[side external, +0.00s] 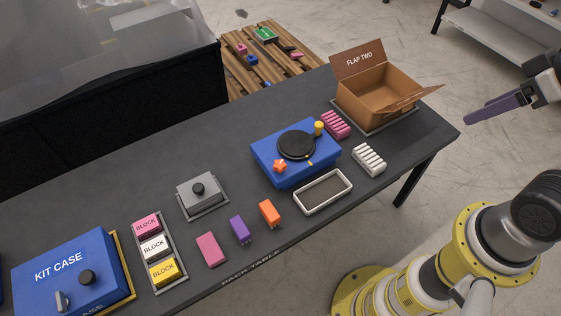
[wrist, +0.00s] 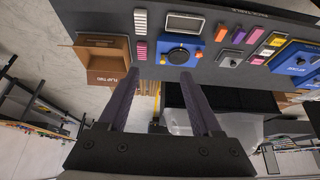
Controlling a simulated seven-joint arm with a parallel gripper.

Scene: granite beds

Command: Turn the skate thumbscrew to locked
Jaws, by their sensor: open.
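A blue box (side external: 290,180) with a round black disc (side external: 296,145) on top stands on the dark table. An orange star-shaped knob (side external: 279,166), which looks like the thumbscrew, sits at its front left corner. A yellow knob (side external: 318,128) stands at its back right. No locked mark is readable. In the wrist view the blue box (wrist: 163,49) and orange knob (wrist: 198,54) are beyond the fingertips. My gripper (side external: 468,119) is at the right, off the table's end and well apart from the box. Its purple fingers (wrist: 160,72) are open and empty.
A cardboard box (side external: 375,100) with raised flaps stands at the table's right end. A pink ribbed piece (side external: 336,125), a white ribbed piece (side external: 369,160) and a grey-floored tray (side external: 323,192) surround the blue box. A grey box with a black knob (side external: 201,194) stands left.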

